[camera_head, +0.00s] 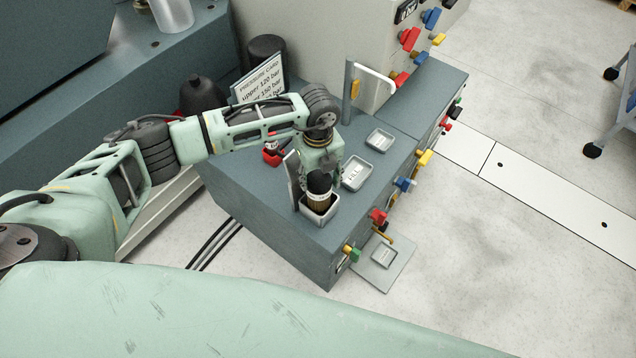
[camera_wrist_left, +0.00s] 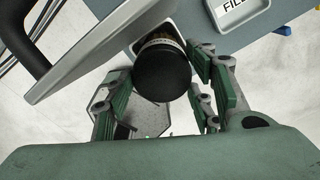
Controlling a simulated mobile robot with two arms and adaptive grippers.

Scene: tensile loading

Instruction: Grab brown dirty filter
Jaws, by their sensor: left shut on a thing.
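The brown filter (camera_head: 318,203) has a dark cap and a tan-brown body. It stands in a small white tray (camera_head: 306,213) near the front corner of the grey console. My left gripper (camera_head: 319,180) reaches down over it from above and is shut on it. In the left wrist view the round black cap of the filter (camera_wrist_left: 163,73) lies between the green-padded fingers of my left gripper (camera_wrist_left: 163,85). The filter's lower part is mostly hidden there. My right gripper is not in view.
The console top (camera_head: 395,165) holds two more trays, one (camera_head: 356,173) beside the filter's tray and one (camera_head: 380,140) farther back. A bent white handle (camera_head: 375,78), a pressure card (camera_head: 258,88) and a red-handled part (camera_head: 272,152) stand nearby. Coloured knobs line the right edge.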

